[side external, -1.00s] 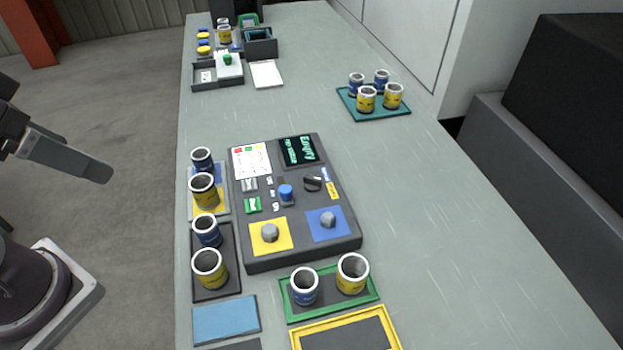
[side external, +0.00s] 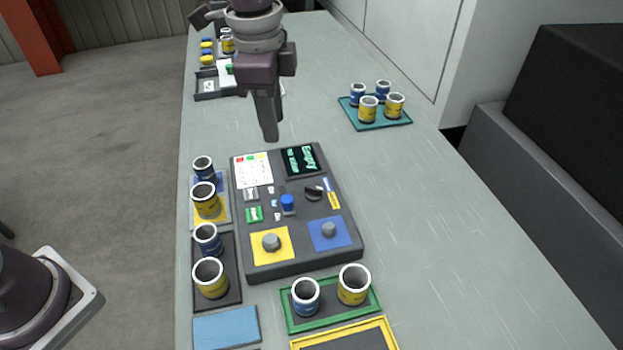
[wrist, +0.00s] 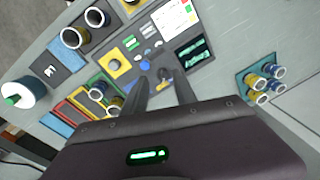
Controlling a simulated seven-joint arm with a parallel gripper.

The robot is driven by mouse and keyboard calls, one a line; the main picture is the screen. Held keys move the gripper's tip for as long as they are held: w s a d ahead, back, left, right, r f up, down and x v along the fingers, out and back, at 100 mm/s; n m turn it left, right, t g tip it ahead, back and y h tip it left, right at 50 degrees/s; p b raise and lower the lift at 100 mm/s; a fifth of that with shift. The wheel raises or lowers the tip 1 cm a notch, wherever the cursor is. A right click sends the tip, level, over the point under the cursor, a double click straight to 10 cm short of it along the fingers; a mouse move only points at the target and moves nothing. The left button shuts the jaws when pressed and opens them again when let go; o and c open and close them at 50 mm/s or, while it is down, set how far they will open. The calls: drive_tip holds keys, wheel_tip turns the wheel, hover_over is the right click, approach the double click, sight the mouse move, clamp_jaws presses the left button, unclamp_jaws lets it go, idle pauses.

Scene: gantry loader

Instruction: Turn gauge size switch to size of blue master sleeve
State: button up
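The gauge size switch (side external: 313,192) is a black rotary knob on the right of the dark control panel (side external: 300,262). A blue label (side external: 326,186) and a yellow label (side external: 334,200) sit beside it; which one it points to is unclear. A blue sleeve (side external: 203,168) and a yellow sleeve (side external: 205,200) stand on the blue-and-yellow plate left of the panel; no visible marking tells which sleeves are masters. My gripper (side external: 269,137) hangs above the panel's far edge, pointing down. In the wrist view my gripper (wrist: 162,78) has its fingers apart and empty, with the switch (wrist: 166,74) showing between their tips.
The panel has a lit screen (side external: 301,159), a blue knob (side external: 288,203) and grey knobs on yellow and blue squares. More sleeves stand on a black tray (side external: 229,290), a green-edged tray (side external: 332,314) and a teal tray (side external: 384,126).

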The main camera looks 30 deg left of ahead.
sight(311, 186)
drive_tip(key=w+d+f+m, duration=0.1)
drive_tip(key=f, duration=0.1)
drive_tip(key=w+d+f+m+g, duration=0.1)
drive_tip(key=d+f, duration=0.1)
drive_tip(key=f, duration=0.1)
drive_tip(key=w+d+f+m, duration=0.1)
drive_tip(key=w+f, duration=0.1)
drive_tip(key=f, duration=0.1)
drive_tip(key=shift+d+f, duration=0.25)
wheel_tip(311, 186, down, 7)
drive_tip(key=shift+w+f, duration=0.1)
clamp_jaws()
